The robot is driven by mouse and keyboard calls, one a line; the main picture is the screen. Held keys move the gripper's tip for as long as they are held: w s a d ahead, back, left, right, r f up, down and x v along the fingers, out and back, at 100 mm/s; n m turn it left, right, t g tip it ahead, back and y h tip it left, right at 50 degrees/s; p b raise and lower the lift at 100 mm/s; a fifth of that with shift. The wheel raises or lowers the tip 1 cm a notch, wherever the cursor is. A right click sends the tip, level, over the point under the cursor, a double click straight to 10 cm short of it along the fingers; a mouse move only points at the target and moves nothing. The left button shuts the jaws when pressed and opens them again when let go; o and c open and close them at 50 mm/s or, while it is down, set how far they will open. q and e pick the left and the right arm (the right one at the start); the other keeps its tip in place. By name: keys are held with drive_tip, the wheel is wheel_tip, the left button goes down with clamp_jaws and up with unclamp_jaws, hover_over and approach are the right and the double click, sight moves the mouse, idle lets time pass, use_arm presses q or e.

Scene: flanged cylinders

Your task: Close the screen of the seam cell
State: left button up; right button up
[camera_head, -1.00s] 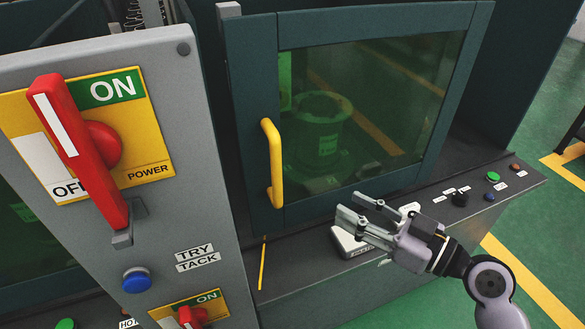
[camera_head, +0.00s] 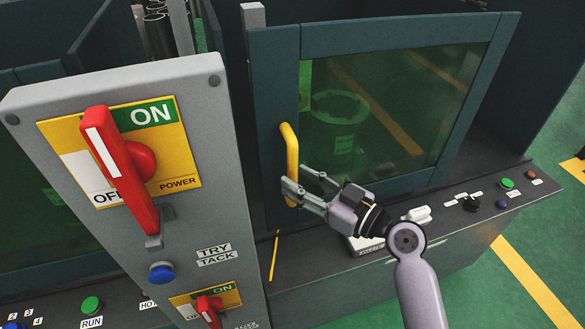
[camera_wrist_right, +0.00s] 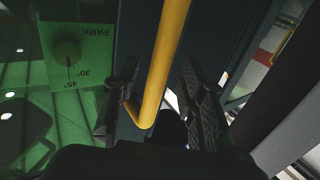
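The seam cell's screen (camera_head: 275,110) is a dark teal framed panel with a tinted window. A yellow bar handle (camera_head: 290,145) stands upright near its left edge. My right gripper (camera_head: 296,178) is at the lower part of this handle in the head view, with its fingers apart. In the right wrist view the handle (camera_wrist_right: 165,55) runs between the two open fingers (camera_wrist_right: 160,85), and no clear grip on it shows. How far the screen stands open is hard to tell. My left gripper is not in view.
A grey panel (camera_head: 215,190) with a red power switch (camera_head: 120,170) stands close at left. A short yellow line (camera_head: 274,256) marks the ledge below the screen. Buttons and a dark knob (camera_head: 471,203) sit on the ledge at right. A flanged cylinder (camera_head: 335,125) shows through the window.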

drive_tip(key=shift+x, duration=1.3)
drive_tip(key=shift+c, duration=0.4)
clamp_jaws()
